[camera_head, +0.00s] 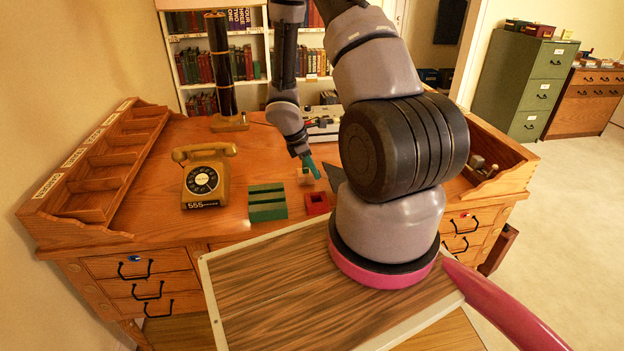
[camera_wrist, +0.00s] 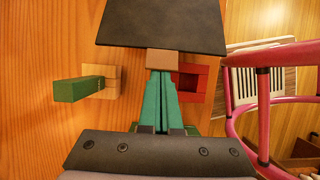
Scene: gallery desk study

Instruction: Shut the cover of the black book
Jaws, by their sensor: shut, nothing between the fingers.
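A dark panel (camera_wrist: 165,22), which looks like the black book's cover, fills the top middle of the wrist view. In the head view a dark slanted piece (camera_head: 352,178) shows beside my arm, partly hidden by it; I cannot tell how far the cover stands open. My gripper (camera_head: 314,170) has teal fingers, pressed together and empty. In the wrist view my gripper (camera_wrist: 162,78) points at a small tan block (camera_wrist: 163,63) at the panel's near edge. I cannot tell whether the fingertips touch it.
A red open box (camera_head: 316,203) and green blocks (camera_head: 267,203) stand near the desk's front. A yellow telephone (camera_head: 204,178) is at the left, with a dark column on a wooden base (camera_head: 229,122) behind. Wooden organisers (camera_head: 110,160) line the desk's sides.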

